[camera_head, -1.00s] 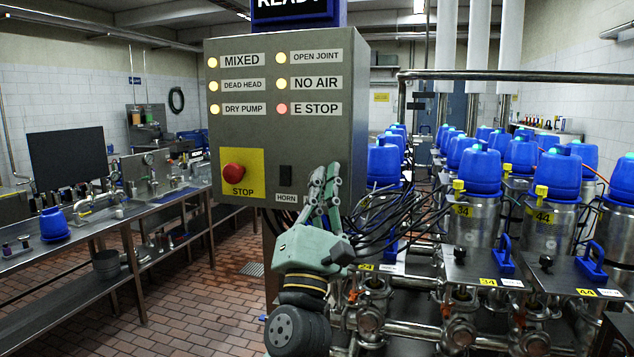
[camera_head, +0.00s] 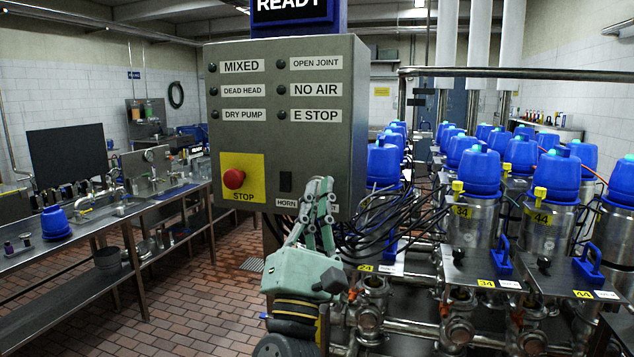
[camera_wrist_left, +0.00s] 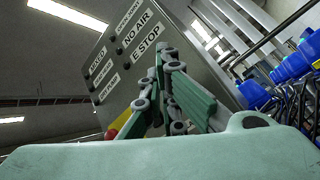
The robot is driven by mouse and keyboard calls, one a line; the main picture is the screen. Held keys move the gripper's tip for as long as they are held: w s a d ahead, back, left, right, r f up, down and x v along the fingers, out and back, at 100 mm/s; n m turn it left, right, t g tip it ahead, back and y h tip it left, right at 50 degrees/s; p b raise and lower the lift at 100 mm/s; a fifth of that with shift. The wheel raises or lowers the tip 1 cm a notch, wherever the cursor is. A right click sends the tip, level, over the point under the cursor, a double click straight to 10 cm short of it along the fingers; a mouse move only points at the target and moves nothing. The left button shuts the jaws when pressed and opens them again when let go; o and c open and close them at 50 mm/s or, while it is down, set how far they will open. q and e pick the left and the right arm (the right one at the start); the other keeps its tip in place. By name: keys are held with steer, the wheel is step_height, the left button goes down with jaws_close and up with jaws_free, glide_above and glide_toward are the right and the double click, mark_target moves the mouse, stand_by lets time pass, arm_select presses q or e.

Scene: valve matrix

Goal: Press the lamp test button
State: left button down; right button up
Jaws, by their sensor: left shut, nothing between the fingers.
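The grey control panel (camera_head: 240,140) faces me with six round lamps beside labels, all dark. The lamp test button cannot be made out; my fingers cover the panel's lower right, right of the black HORN switch (camera_head: 286,181). My left gripper (camera_head: 319,184) is shut and empty, its fingers pointing up in front of that area. Whether the tips touch the panel cannot be told. In the left wrist view the closed fingers (camera_wrist_left: 165,52) overlap the panel (camera_wrist_left: 150,82) below the E STOP label. My right gripper is out of view.
A red STOP button (camera_head: 234,179) on a yellow plate sits left of the HORN switch. A READY sign (camera_head: 291,8) tops the panel. Blue-capped steel valves (camera_head: 478,170) and black cables crowd the right. A steel bench (camera_head: 110,220) stands left, with open tiled floor between.

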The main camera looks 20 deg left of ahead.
arm_select(q)
steer(key=s, duration=0.2)
steer(key=shift+s+p, duration=0.35)
steer(key=shift+p, duration=0.05)
stand_by(0.3)
